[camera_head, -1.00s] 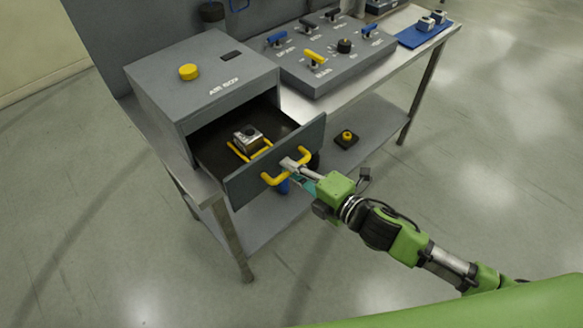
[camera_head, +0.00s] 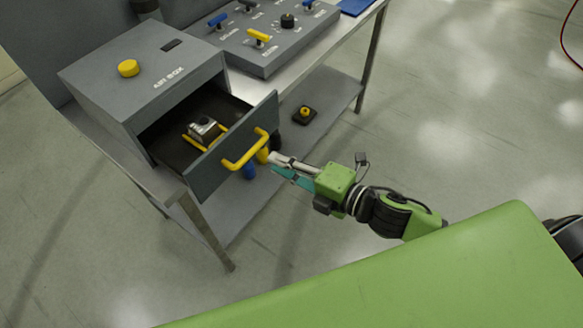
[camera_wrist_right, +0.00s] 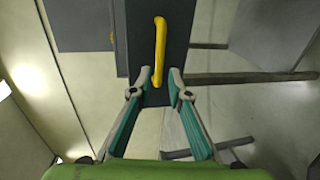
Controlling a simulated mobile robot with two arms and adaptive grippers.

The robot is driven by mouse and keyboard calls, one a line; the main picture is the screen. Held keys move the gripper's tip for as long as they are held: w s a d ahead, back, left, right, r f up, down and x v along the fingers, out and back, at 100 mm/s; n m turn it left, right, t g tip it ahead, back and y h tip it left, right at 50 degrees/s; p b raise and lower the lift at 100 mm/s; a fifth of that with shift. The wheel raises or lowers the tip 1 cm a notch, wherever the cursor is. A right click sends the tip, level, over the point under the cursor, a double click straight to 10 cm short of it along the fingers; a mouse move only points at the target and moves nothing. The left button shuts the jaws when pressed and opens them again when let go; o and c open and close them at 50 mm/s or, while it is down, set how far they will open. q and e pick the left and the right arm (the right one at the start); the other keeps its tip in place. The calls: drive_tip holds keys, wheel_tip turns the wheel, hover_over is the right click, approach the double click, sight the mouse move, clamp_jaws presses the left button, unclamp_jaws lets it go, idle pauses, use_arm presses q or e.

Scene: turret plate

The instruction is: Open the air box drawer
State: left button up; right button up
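The grey air box (camera_head: 150,72), with a yellow button on top, stands at the left end of the workbench. Its drawer (camera_head: 225,150) is pulled out, and a small silver-and-black device (camera_head: 204,129) with yellow handles lies inside. The drawer's yellow handle (camera_head: 245,152) is on its front panel and also shows in the right wrist view (camera_wrist_right: 159,50). My right gripper (camera_head: 274,163) is just in front of the handle, apart from it. My left gripper is not in view.
A grey control panel (camera_head: 262,60) with coloured valve handles stands beside the air box. A small black box with a yellow button (camera_head: 305,114) is on the lower shelf (camera_head: 330,100). Floor (camera_head: 430,110) to the right of the bench is clear.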

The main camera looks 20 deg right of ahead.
drive_tip(key=shift+v, duration=1.5)
drive_tip(key=w+d+f+m+h, duration=0.25)
drive_tip(key=d+f, duration=0.25)
drive_tip(key=f, duration=0.4)
drive_tip(key=w+d+f+m+h, duration=0.1)
drive_tip(key=d+f+m+h, duration=0.3)
drive_tip(key=f, duration=0.4)
drive_tip(key=s+d+f+m+g+h+b, duration=0.15)
drive_tip(key=s+d+f+m, duration=0.3)
drive_tip(key=f, duration=0.65)
drive_tip(key=s+d+f+m+g+h, duration=0.1)
drive_tip(key=s+d+f+m+g, duration=0.3)
drive_tip(key=f, duration=0.7)
drive_tip(key=s+a+f+m+g, duration=0.2)
drive_tip(key=s+f, duration=0.4)
drive_tip(key=s, duration=0.4)
drive_tip(key=s+a+f+m+g, duration=0.2)
drive_tip(key=s+f, duration=0.4)
drive_tip(key=s, duration=0.4)
drive_tip(key=s+a+f+m+g, duration=0.2)
drive_tip(key=s+f, duration=0.4)
drive_tip(key=s, duration=0.3)
drive_tip(key=shift+s+a+m, duration=0.4)
drive_tip(key=shift+a+m, duration=0.2)
drive_tip(key=shift+m, duration=0.3)
